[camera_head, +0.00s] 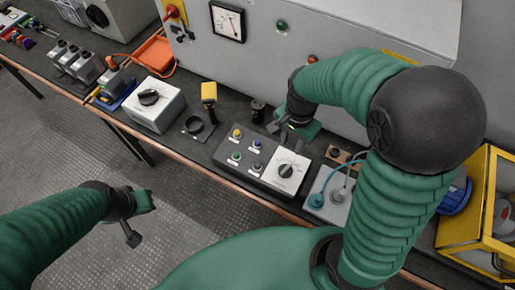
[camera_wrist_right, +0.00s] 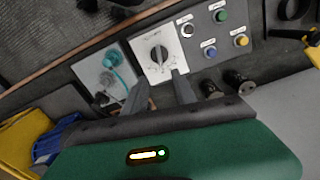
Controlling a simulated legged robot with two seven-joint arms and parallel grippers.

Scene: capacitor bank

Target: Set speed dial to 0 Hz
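The speed dial (camera_head: 286,171) is a black knob on a white plate at the right end of a dark control box (camera_head: 224,152). In the right wrist view the dial (camera_wrist_right: 159,54) is uncovered, and its scale marks are too small to read. My right gripper (camera_head: 284,126) is above the bench just behind the box, apart from the dial. In the wrist view its two fingers (camera_wrist_right: 159,93) are spread and empty, with the dial beyond their tips. My left gripper (camera_head: 138,217) hangs over the floor in front of the bench, far from the dial; its finger gap is unclear.
Coloured push buttons (camera_head: 237,133) sit left of the dial. A grey box with teal and grey plugs (camera_head: 328,204) stands right of it, then a yellow crate (camera_head: 477,200). Another knob box (camera_head: 155,105) is farther left. A grey cabinet (camera_head: 340,35) rises behind the bench.

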